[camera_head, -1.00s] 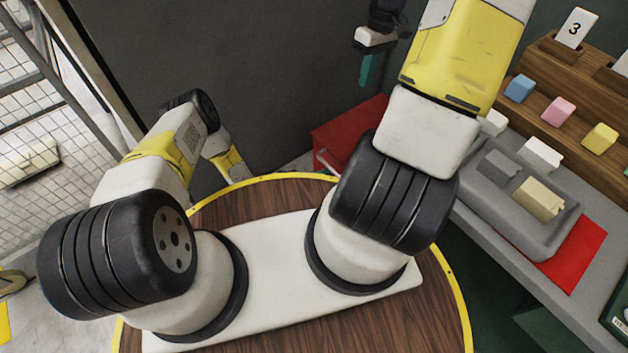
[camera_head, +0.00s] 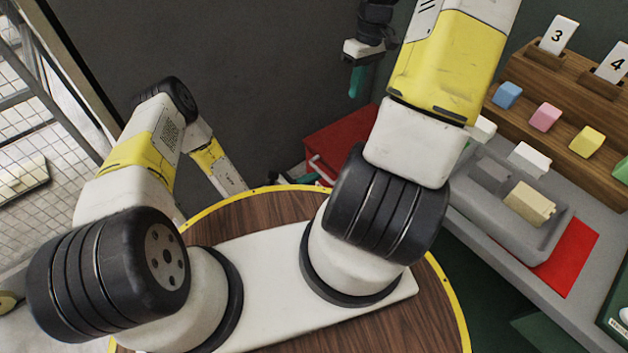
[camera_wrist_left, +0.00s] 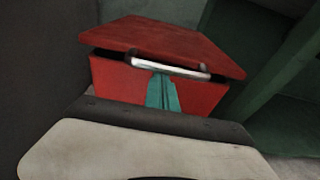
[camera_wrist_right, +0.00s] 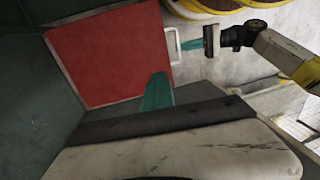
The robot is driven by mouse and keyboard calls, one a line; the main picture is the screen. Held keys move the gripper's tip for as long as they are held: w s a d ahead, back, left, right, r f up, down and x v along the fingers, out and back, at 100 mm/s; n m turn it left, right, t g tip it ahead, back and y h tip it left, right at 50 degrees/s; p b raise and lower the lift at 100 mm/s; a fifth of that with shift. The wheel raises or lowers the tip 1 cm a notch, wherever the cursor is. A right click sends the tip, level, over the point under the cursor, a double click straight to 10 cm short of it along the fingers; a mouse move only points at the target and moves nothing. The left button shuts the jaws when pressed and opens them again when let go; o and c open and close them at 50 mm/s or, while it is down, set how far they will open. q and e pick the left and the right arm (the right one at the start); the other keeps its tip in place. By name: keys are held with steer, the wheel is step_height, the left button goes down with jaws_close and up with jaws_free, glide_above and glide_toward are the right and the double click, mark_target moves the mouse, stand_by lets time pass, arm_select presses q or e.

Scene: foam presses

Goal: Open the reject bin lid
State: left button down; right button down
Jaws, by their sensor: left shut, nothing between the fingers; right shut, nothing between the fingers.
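The red reject bin (camera_head: 340,137) stands beyond the round table, partly hidden by my right arm. Its lid (camera_wrist_left: 165,42) has a pale metal handle (camera_wrist_left: 170,67) on the front edge. A dark gap shows under the lid's edge; I cannot tell whether the lid is slightly raised. My left gripper (camera_wrist_left: 161,82) is shut and empty, its teal fingertips at the handle, just under the bar; contact is unclear. In the right wrist view the left gripper (camera_wrist_right: 193,44) points at the handle from the right. My right gripper (camera_head: 356,82) is shut and empty, above and behind the bin.
The round wooden table (camera_head: 265,211) with a yellow rim is in front of the bin. A grey bench (camera_head: 480,215) at right holds a grey tray with foam blocks and a red mat (camera_head: 567,257). A dark wall (camera_head: 240,80) stands behind. A mesh fence (camera_head: 40,130) is at left.

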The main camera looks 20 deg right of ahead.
steer(key=c, duration=2.1)
jaws_free()
steer(key=o, duration=0.6)
steer(key=shift+o, duration=0.2)
steer(key=shift+r, duration=0.1)
